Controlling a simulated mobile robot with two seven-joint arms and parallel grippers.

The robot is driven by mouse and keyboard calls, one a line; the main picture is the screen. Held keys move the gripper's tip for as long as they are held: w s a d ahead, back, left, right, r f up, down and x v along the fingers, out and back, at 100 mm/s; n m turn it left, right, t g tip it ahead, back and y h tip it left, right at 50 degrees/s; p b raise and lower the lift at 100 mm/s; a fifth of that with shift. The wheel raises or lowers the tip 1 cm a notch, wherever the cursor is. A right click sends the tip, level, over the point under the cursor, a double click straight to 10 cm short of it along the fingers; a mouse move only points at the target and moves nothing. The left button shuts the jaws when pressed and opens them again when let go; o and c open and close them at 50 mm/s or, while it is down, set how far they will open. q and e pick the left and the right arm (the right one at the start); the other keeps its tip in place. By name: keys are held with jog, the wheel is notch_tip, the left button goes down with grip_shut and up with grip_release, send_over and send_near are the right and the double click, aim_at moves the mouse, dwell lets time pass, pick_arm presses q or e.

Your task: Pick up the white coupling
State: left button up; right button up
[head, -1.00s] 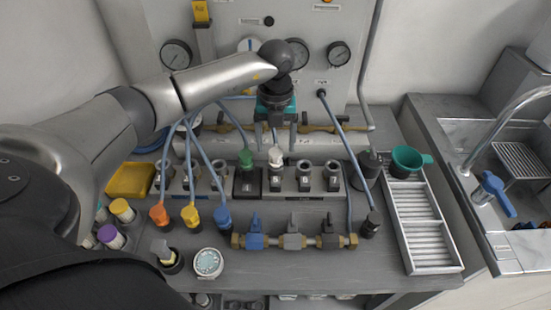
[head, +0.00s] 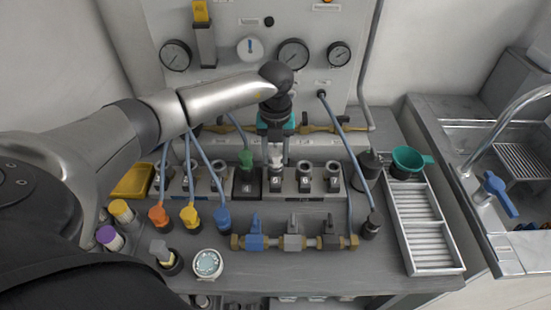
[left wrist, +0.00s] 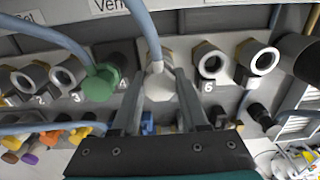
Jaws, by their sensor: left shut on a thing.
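The white coupling (head: 276,162) stands at socket 5 of the numbered socket row, right of the green coupling (head: 246,159). In the left wrist view the white coupling (left wrist: 159,84) lies between the two fingers, with a blue-grey hose running up from it. My left gripper (head: 275,155) comes down from above and is shut on the white coupling. Its fingers also show in the left wrist view (left wrist: 159,95). The fingers partly hide the coupling in the head view. The coupling still appears at its socket; I cannot tell if it is seated. My right gripper is not in view.
Empty sockets 6 (left wrist: 211,62) and 7 lie right of the coupling. Orange (head: 158,216), yellow (head: 190,215) and blue (head: 222,217) couplings with hoses stand in front left. A valve manifold (head: 292,241) lies in front. A gauge panel (head: 225,75) rises behind.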

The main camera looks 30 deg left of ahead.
pick_arm(q)
grip_shut()
